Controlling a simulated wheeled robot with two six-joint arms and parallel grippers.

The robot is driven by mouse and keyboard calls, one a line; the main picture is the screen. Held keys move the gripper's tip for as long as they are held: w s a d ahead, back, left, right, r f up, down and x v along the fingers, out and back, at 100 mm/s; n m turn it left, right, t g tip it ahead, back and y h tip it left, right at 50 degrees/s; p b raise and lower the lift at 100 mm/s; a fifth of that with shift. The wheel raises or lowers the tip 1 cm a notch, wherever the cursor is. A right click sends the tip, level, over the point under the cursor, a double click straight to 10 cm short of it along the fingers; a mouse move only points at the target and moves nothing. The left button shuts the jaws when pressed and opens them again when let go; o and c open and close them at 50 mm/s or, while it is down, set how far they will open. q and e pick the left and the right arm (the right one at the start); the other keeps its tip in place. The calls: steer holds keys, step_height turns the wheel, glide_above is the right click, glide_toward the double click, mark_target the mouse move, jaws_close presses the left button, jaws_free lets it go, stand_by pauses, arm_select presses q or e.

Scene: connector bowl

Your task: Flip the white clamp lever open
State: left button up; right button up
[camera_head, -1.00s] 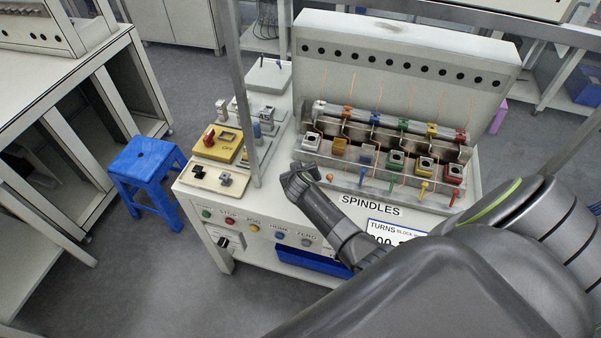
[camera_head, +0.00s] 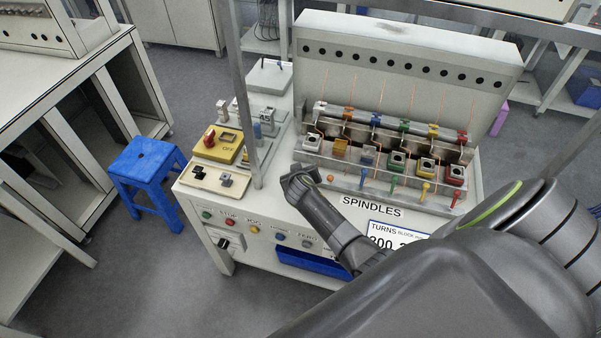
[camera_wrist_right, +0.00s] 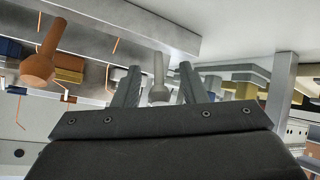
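The white clamp lever (camera_wrist_right: 158,78) shows in the right wrist view as a pale knobbed stick between my right gripper's two fingers. In the head view it is hidden behind my right gripper (camera_head: 298,172). In the wrist view that gripper (camera_wrist_right: 159,68) is open, with a gap on both sides of the lever; I cannot tell whether a finger touches it. The white clamp block (camera_head: 312,143) is leftmost in the spindle row. The orange lever (camera_wrist_right: 40,66) stands left of the fingers in the wrist view; its knob shows in the head view (camera_head: 330,179). My left gripper is not in view.
Blue, green, yellow and red levers (camera_head: 424,190) line the rail to the right. A yellow switch box (camera_head: 217,143) and a grey post (camera_head: 244,90) stand left of my right gripper. A blue stool (camera_head: 146,163) is on the floor at left.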

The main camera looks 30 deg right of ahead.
steer(key=shift+s, duration=0.1)
steer(key=b+v, duration=0.1)
steer(key=v, duration=1.6)
steer(key=shift+r, duration=0.15)
